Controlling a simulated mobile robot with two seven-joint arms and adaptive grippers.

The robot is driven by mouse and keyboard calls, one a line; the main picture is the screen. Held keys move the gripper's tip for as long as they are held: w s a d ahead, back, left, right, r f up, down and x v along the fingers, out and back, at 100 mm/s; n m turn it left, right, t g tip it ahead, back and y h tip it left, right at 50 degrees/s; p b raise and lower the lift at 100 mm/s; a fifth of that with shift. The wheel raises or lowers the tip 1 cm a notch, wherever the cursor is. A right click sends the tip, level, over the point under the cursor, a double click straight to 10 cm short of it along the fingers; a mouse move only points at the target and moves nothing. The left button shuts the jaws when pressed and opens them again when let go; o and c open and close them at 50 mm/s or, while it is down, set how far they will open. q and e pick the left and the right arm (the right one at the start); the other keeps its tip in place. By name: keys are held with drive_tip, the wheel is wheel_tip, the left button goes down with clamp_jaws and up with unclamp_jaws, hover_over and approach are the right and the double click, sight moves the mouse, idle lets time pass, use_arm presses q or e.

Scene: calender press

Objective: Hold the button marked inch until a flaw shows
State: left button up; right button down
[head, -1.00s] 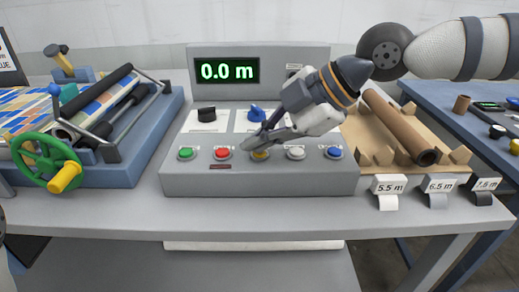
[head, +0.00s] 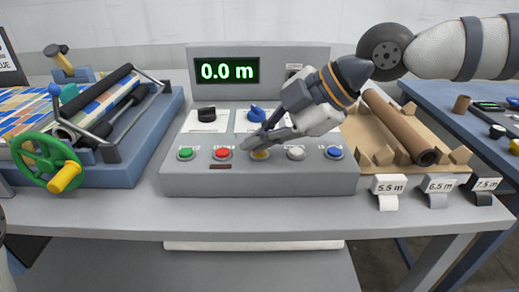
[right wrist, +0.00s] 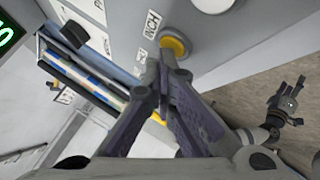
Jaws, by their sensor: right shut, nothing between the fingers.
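The yellow button (head: 260,154) is on the front of the grey control panel (head: 300,181). In the right wrist view the yellow button (right wrist: 178,46) is beside a label reading INCH (right wrist: 152,25). My right gripper (head: 247,143) is shut and empty, its fingertips at the yellow button. In the right wrist view the closed fingertips (right wrist: 168,52) overlap the button's edge; I cannot tell how far it is pressed. The patterned cloth (head: 22,113) runs over the press at the left. I can make out no clear flaw on it.
The display (head: 227,71) reads 0.0 m. A red button (head: 222,153) and a white button (head: 296,153) flank the yellow one; green (head: 185,153) and blue (head: 334,152) are farther out. A green handwheel (head: 44,161) is at left, a brown roll (head: 400,128) at right.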

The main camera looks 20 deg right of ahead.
sight(259, 155)
drive_tip(key=shift+r+p, duration=0.4)
drive_tip(key=shift+r, duration=0.55)
use_arm(q)
drive_tip(key=shift+w+r, duration=0.55)
use_arm(e)
drive_tip(key=shift+f, duration=0.1)
drive_tip(key=shift+r, duration=2.5)
use_arm(q)
drive_tip(key=shift+w+r+t, duration=0.1)
drive_tip(key=shift+w+t, duration=0.05)
drive_tip(key=shift+t, duration=0.15)
